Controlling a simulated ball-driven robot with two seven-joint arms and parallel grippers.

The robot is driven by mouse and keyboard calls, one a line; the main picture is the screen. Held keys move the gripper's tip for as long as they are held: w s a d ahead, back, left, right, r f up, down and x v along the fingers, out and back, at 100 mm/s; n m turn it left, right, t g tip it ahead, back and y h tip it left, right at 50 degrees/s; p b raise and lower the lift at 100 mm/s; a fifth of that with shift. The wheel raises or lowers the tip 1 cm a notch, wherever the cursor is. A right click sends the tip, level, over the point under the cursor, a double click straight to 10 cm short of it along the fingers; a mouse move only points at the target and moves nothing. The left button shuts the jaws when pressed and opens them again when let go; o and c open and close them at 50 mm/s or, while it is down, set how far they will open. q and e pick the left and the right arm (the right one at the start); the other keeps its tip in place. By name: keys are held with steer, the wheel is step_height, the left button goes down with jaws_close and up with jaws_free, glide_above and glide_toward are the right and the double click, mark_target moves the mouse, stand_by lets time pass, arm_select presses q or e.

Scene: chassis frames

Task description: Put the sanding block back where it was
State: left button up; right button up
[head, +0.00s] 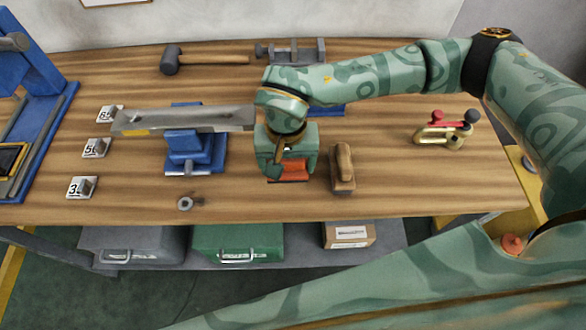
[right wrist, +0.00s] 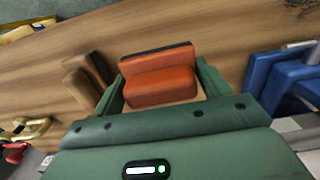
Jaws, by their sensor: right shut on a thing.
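The sanding block (head: 290,171) is orange-red with a dark strip along one edge. My right gripper (head: 289,168) is shut on it, over the front middle of the bench. In the right wrist view the block (right wrist: 160,78) sits between the two green fingers of the gripper (right wrist: 160,88), with its dark edge facing away from the palm. In the head view the gripper hides much of the block. I cannot tell whether the block touches the bench top. My left gripper is not in view.
A wooden-handled brush (head: 342,168) stands close to the right of the gripper. A blue stand (head: 190,153) under a long metal bar (head: 180,120) is to the left. Red-and-gold clamps (head: 446,128) lie farther right. A washer (head: 184,204) lies near the front edge. Bare wood (head: 420,185) is at the front right.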

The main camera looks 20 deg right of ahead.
mark_target(293, 171)
steer(key=shift+w+d+f, duration=0.25)
steer(key=shift+d+f, duration=0.1)
steer(key=shift+f, duration=0.25)
steer(key=f, duration=0.2)
steer(key=f+b, duration=0.1)
steer(key=f, duration=0.1)
steer(key=shift+w+d, duration=0.15)
steer(key=shift+d, duration=0.2)
steer(key=shift+r, duration=0.1)
steer(key=o, duration=0.9)
step_height(293, 171, up, 12)
steer(key=shift+r+p, duration=0.1)
steer(key=shift+p, duration=1)
